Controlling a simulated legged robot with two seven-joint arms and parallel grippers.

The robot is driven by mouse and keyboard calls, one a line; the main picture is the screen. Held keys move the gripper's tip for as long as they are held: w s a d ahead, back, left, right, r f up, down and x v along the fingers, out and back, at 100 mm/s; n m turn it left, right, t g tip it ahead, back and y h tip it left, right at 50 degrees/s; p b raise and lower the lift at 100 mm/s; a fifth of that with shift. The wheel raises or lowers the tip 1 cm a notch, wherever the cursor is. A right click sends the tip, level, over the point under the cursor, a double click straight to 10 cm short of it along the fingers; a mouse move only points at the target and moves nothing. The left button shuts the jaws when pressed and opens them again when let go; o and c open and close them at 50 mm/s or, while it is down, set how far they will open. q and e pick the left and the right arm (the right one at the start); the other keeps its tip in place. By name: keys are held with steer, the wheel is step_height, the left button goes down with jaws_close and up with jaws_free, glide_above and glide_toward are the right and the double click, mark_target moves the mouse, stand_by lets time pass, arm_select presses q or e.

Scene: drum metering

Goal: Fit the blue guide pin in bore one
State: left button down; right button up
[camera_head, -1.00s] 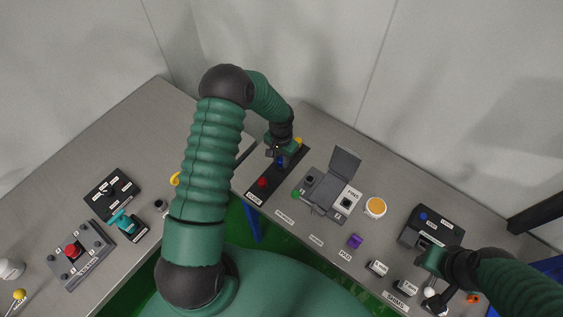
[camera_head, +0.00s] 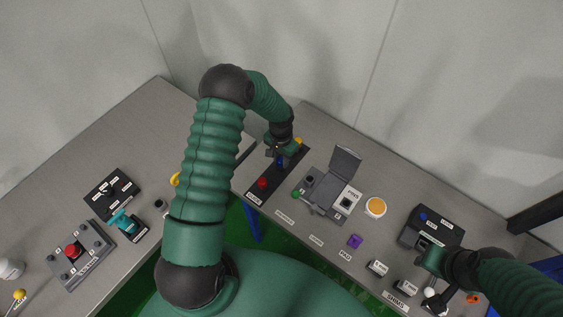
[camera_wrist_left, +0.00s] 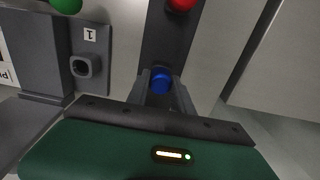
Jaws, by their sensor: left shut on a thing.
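The blue guide pin (camera_head: 280,161) stands in the long dark strip (camera_head: 252,194), between a red pin and a yellow pin. It shows at the centre of the left wrist view (camera_wrist_left: 160,80) between two grey fingers. My left gripper (camera_head: 276,153) is shut on the blue pin at the strip. Bore one is the round opening (camera_wrist_left: 84,66) in a grey block marked 1, left of the strip in the left wrist view. In the head view this grey block (camera_head: 310,180) is right of the strip. My right gripper (camera_head: 427,256) is by a dark box; its fingers are unclear.
The red pin (camera_head: 262,183) and yellow pin (camera_head: 298,141) are close to my left gripper. A raised grey lid (camera_head: 345,163) stands behind the bore block. An orange-topped disc (camera_head: 375,207), a purple block (camera_head: 355,241) and the dark box (camera_head: 437,222) are farther right.

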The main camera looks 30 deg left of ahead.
mark_target(281, 159)
arm_select(q)
steer(key=shift+r+p, duration=2.1)
steer(key=shift+r, duration=0.85)
step_height(281, 159, up, 4)
steer(key=p, duration=0.3)
